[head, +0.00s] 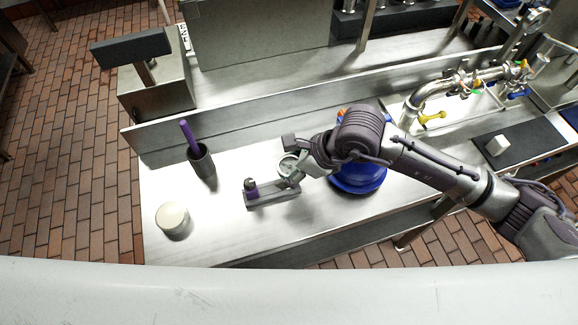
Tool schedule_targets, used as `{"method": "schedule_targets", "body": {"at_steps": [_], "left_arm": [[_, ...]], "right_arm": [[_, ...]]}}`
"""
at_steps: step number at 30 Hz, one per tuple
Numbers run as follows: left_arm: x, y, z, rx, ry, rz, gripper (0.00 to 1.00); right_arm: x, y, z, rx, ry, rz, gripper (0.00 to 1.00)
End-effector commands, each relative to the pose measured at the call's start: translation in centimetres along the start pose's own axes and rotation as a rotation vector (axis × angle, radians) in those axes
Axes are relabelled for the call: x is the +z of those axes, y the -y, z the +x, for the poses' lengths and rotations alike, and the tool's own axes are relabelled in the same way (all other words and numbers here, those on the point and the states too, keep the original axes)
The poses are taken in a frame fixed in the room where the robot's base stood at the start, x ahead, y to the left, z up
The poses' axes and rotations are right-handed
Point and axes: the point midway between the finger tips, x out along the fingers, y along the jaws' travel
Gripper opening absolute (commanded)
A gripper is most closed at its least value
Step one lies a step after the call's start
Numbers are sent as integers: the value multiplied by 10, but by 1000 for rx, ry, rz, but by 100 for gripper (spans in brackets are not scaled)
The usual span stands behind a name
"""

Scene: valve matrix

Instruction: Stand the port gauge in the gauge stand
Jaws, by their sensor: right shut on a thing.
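A small round dial with a pale face and grey rim (288,165), which looks like the port gauge, is at the fingers of my right gripper (292,181). The gripper is shut on it, low over the right end of a grey block that looks like the gauge stand (271,197). The fingers partly hide the dial's lower part, and I cannot tell whether it touches the stand. A small grey and purple piece (250,188) stands upright at the stand's left end. My left gripper is not in view.
A dark cup (201,163) with a purple-handled tool and a pale round tub (172,218) stand to the left. A blue round object (359,179) is beneath my right arm. Pipes with coloured valve handles (433,117) are at right. The steel bench front is clear.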

Motion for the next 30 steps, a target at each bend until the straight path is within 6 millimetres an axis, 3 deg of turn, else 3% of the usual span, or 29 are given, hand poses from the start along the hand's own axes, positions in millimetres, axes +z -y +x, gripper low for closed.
{"method": "schedule_targets", "body": {"at_steps": [20, 21, 26, 30], "left_arm": [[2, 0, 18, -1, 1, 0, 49], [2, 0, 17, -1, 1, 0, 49], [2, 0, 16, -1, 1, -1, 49], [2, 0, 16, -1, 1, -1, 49]], "right_arm": [[-10, 0, 15, 0, 1, 0, 22], [-10, 0, 14, 0, 1, 0, 61], [-9, 0, 14, 0, 1, 0, 87], [-9, 0, 14, 0, 1, 0, 87]]}}
